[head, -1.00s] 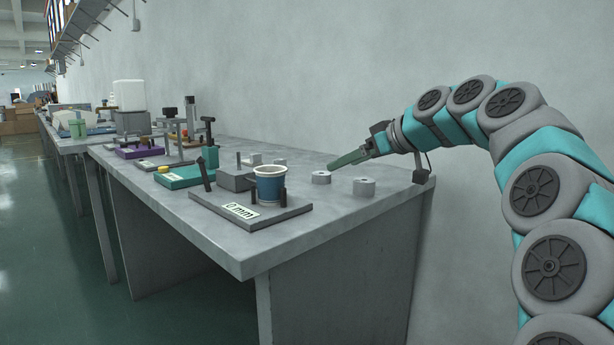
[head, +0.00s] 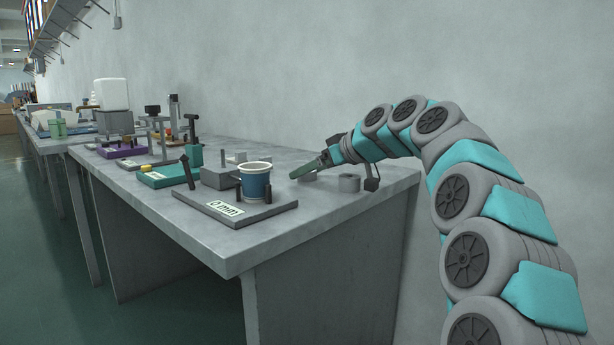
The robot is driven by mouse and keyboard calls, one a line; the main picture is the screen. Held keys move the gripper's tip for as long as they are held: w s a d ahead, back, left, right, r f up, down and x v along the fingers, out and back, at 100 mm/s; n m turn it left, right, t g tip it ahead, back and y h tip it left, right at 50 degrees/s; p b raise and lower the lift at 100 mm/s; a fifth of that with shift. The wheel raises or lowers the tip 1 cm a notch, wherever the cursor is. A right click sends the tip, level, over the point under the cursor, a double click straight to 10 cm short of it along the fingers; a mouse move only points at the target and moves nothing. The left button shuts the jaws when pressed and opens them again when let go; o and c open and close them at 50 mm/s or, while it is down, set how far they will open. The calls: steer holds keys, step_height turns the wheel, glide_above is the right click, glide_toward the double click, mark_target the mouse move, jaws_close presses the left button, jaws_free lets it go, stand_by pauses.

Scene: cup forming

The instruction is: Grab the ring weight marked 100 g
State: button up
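Grey ring weights stand on the grey table. Another ring weight (head: 311,178) is partly hidden by my gripper (head: 294,175). No gram marking is legible on either weight, so I cannot tell which is 100 g.
A blue cup (head: 256,184) stands on a dark plate (head: 279,212) labelled 0 mm, left of the weights. A grey block (head: 216,178) is behind it. Teal (head: 165,178) and purple (head: 122,152) fixtures lie farther left. The wall backs the table (head: 240,248).

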jaws_close()
stand_by(0.5)
steer(key=shift+r, duration=0.15)
